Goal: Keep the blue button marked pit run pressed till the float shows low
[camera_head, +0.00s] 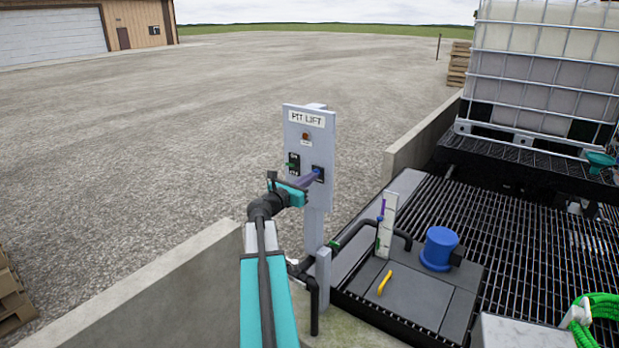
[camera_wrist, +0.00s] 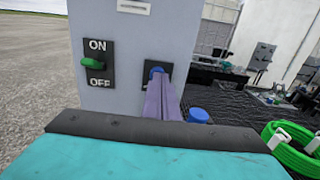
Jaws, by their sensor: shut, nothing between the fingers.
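The grey panel headed PIT LIFT (camera_head: 320,118) stands upright on a post in the head view. On its right side is a small black plate (camera_head: 320,167) with the blue button (camera_wrist: 157,71), whose top edge shows in the wrist view. My gripper (camera_head: 317,175) has its purple fingers shut and empty. Their tips (camera_wrist: 158,79) are at the button and cover most of it; contact looks likely, but how far it is pressed cannot be told. A white upright gauge board (camera_head: 386,226) stands right of the panel, with a small purple marker (camera_head: 382,207) on its upper left side.
A green ON/OFF switch (camera_wrist: 93,63) sits left of the button. An orange-red lamp (camera_head: 306,137) is above. A blue pump-like cylinder (camera_head: 440,248), yellow handle (camera_head: 385,283), dark grating (camera_head: 500,228) and caged tank (camera_head: 545,65) lie right. A concrete wall (camera_head: 150,290) runs at left.

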